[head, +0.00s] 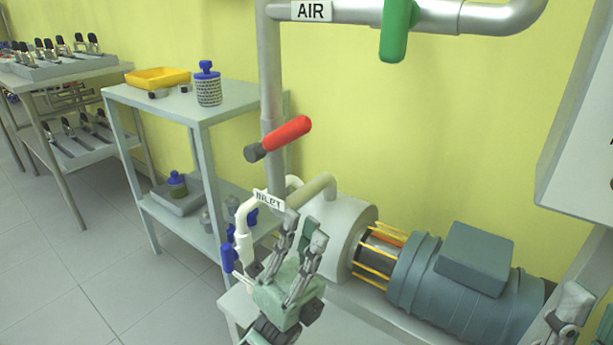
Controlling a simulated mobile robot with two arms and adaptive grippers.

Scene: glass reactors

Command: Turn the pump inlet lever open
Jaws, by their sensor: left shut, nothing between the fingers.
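A pipe with an "INLET" tag (269,200) runs into the grey pump (345,225). A blue lever (228,259) hangs roughly vertical on the white pipe (243,225) below the tag. My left gripper (305,230) is in front of the pump, to the right of the white pipe and the blue lever and apart from the lever. Its fingers point up and it is shut and empty. It hides part of the pump's front. My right gripper (577,305) shows only partly at the lower right edge, away from the lever; its finger opening is unclear.
A red lever (289,132) sticks out above the inlet, and a green lever (397,30) hangs from the "AIR" pipe (355,10). The blue-grey motor (450,270) is on the right. A grey shelf (180,105) stands left; floor before it is free.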

